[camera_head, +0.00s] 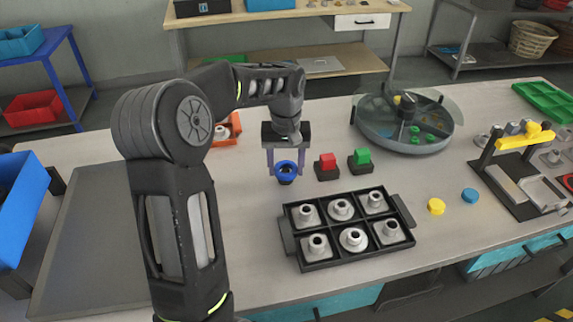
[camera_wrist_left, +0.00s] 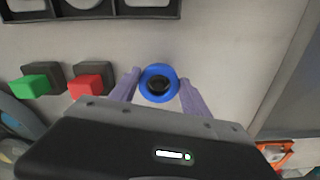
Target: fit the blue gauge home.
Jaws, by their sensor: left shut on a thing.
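The blue gauge (camera_head: 287,165) is a blue ring with a dark centre. It is between the fingers of my left gripper (camera_head: 286,168), which is shut on it over the table. A small dark piece shows just under the ring. In the left wrist view the blue gauge (camera_wrist_left: 147,88) sits between the two pale purple fingertips (camera_wrist_left: 159,85), with a black round part in its middle. I cannot tell whether that part belongs to the gauge or is a separate base, nor whether they touch. My right gripper is not in view.
A red block (camera_head: 327,160) and a green block (camera_head: 361,156) sit in black bases right of the gauge. A black tray (camera_head: 330,214) with several metal fittings lies in front. A round grey tank (camera_head: 408,143) stands behind right. Yellow (camera_head: 436,206) and blue (camera_head: 470,195) discs lie right.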

